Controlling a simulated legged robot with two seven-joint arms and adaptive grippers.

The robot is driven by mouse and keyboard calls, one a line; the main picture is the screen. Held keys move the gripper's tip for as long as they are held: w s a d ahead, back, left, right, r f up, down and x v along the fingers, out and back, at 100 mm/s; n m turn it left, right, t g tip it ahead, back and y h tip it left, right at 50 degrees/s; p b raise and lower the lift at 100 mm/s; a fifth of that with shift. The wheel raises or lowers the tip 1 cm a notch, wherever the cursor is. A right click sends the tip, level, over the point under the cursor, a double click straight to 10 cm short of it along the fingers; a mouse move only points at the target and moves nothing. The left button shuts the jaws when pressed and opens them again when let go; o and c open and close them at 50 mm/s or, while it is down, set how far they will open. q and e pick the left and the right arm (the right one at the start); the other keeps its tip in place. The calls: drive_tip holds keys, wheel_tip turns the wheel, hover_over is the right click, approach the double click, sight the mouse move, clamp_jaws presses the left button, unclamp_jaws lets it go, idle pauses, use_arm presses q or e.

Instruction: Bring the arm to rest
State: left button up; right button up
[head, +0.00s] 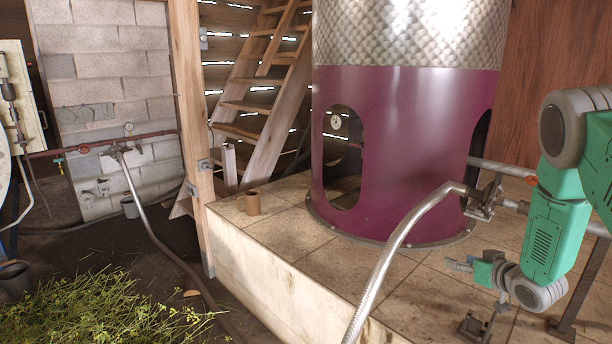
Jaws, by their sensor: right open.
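My right arm, green and grey, comes in from the right edge and bends down in front of the tiled platform. My right gripper (458,264) is small in the picture and points left, over the tiles at the foot of the purple still (415,150). It is open, and I see nothing between its fingers. The braided metal hose (400,240) passes just left of the gripper in the picture. I cannot tell how far apart they are in depth. My left gripper is not in view.
A pipe valve (484,200) joins the hose above my right gripper. A metal bracket (472,326) stands below it. Wooden stairs (262,100) rise behind. Cut herbs (100,312) lie on the floor at left.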

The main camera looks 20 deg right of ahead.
drive_tip(key=s+a+f+g+y, duration=0.1)
drive_tip(key=s+a+f+g, duration=0.2)
drive_tip(key=s+a+f, duration=0.45)
drive_tip(key=s+a+f+g, duration=0.35)
drive_tip(key=a+f, duration=0.45)
drive_tip(key=a, duration=0.4)
use_arm(q)
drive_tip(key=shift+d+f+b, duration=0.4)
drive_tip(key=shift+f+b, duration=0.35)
drive_tip(key=shift+b, duration=0.05)
use_arm(e)
drive_tip(key=s+a+f+n+g, duration=0.1)
drive_tip(key=s+a, duration=0.4)
drive_tip(key=s, duration=0.5)
drive_tip(key=s+a+f+n+g, duration=0.1)
drive_tip(key=s+a+f+g, duration=0.3)
drive_tip(key=s, duration=0.6)
drive_tip(key=shift+a+n+g+y, duration=0.3)
drive_tip(key=shift+a+g, duration=0.15)
drive_tip(key=shift+a, duration=0.7)
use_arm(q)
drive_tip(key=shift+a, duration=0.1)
use_arm(e)
drive_tip(key=shift+s+a, duration=0.1)
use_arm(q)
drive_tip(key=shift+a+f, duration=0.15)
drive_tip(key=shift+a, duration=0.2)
use_arm(e)
drive_tip(key=shift+a, duration=0.35)
